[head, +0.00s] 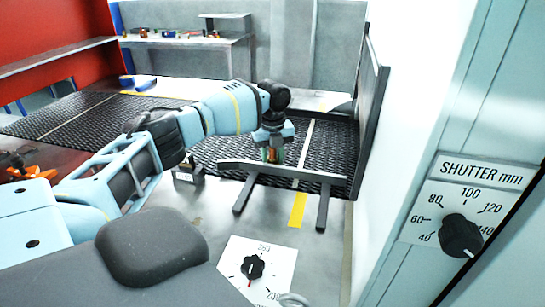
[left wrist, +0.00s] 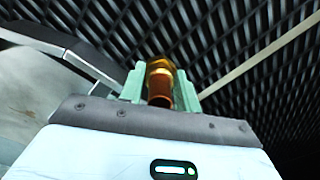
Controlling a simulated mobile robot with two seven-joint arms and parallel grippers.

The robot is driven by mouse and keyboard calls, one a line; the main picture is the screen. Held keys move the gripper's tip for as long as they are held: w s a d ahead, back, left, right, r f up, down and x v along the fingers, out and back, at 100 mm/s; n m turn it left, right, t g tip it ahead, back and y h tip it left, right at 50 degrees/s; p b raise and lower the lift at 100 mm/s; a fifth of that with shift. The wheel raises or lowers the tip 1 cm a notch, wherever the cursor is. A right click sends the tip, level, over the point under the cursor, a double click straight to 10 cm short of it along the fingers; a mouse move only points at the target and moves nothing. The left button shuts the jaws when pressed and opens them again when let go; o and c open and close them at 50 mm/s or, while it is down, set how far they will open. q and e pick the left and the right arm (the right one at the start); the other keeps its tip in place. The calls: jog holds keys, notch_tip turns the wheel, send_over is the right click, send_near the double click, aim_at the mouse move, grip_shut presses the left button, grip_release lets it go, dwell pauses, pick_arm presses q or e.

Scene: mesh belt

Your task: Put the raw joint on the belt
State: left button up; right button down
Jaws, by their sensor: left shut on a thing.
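My left gripper (head: 273,153) is above the near part of the dark mesh belt (head: 225,153), just behind a grey bar. It is shut on a small copper-coloured joint (left wrist: 160,83), which shows between the pale green fingers in the left wrist view. In the head view only a small orange-brown bit of the joint (head: 272,154) shows between the fingers. The mesh belt (left wrist: 235,40) fills the background of the left wrist view. I cannot tell whether the joint touches the belt. My right gripper is not in view.
A grey bar on two legs (head: 285,173) crosses the belt's near end. A dark side panel (head: 371,110) stands at its right. A dial plate (head: 262,265) lies in front, and a shutter dial (head: 460,235) is on the right. A back shelf (head: 185,40) holds small objects.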

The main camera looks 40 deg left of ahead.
pick_arm(q)
jog(key=shift+f, duration=0.15)
jog(key=o, duration=0.8)
notch_tip(320, 180, up, 12)
jog(key=shift+r, duration=0.2)
